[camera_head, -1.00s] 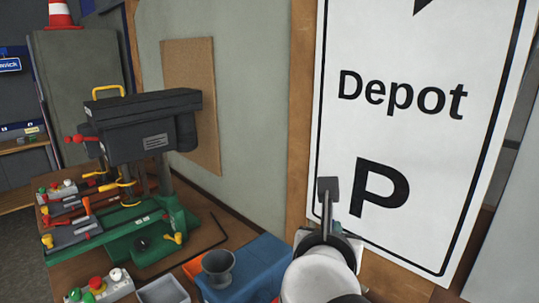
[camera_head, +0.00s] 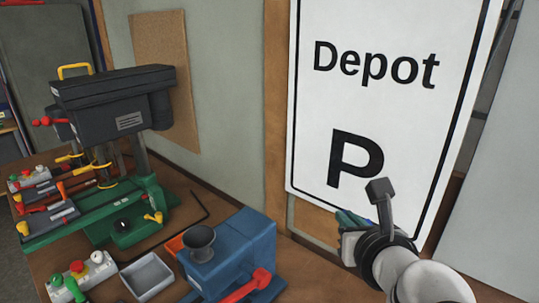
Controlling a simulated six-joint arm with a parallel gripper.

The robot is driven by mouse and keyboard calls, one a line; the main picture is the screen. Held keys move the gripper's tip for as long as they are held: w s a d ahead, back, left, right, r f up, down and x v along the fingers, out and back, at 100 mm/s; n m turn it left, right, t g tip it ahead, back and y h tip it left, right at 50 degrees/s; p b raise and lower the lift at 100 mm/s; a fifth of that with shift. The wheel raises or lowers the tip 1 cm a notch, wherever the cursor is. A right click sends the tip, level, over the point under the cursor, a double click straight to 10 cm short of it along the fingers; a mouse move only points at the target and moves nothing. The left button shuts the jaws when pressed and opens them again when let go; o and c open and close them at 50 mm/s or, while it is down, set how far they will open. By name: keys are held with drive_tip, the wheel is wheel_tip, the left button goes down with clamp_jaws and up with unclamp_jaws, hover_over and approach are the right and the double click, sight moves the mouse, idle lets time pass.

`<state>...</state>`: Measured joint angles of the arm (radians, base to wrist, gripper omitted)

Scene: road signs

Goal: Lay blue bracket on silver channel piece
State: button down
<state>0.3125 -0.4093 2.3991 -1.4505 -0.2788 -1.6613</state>
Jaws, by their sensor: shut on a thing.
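My gripper (camera_head: 349,224) is at the lower right, in front of the lower edge of the white sign. Its jaws are mostly hidden behind my wrist. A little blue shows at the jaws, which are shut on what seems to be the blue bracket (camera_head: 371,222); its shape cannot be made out. I cannot pick out the silver channel piece with certainty.
A white "Depot P" sign (camera_head: 385,110) stands against the wall. A blue machine (camera_head: 235,250) with a red handle stands left of my gripper, beside a grey tray (camera_head: 148,275). A green and black drill press (camera_head: 120,100) stands at left on the wooden bench.

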drive_tip(key=shift+s+f+y, duration=0.2)
drive_tip(key=shift+s+y, duration=0.1)
drive_tip(key=w+a+f+n+g+y, duration=0.1)
drive_tip(key=a+f+n+y, duration=0.15)
drive_tip(key=a, duration=0.85)
drive_tip(key=w+a+f+n+g+y, duration=0.15)
drive_tip(key=a+n+y, duration=0.25)
drive_tip(key=a, duration=0.7)
drive_tip(key=a+f+n+g+y, duration=0.1)
drive_tip(key=a+f+n+y, duration=0.15)
drive_tip(key=a, duration=0.75)
drive_tip(key=shift+n+y, duration=0.3)
drive_tip(key=shift+y, duration=0.1)
drive_tip(key=s+a+f, duration=0.2)
drive_tip(key=a+f, duration=0.1)
drive_tip(key=f, duration=0.3)
drive_tip(key=s+a+f, duration=0.3)
drive_tip(key=f, duration=0.4)
drive_tip(key=s+a+f, duration=0.2)
drive_tip(key=a+f, duration=0.1)
drive_tip(key=f, duration=0.4)
drive_tip(key=shift+s+a, duration=0.35)
drive_tip(key=shift+s, duration=0.05)
drive_tip(key=shift+f, duration=2.3)
drive_tip(key=c, duration=1)
unclamp_jaws()
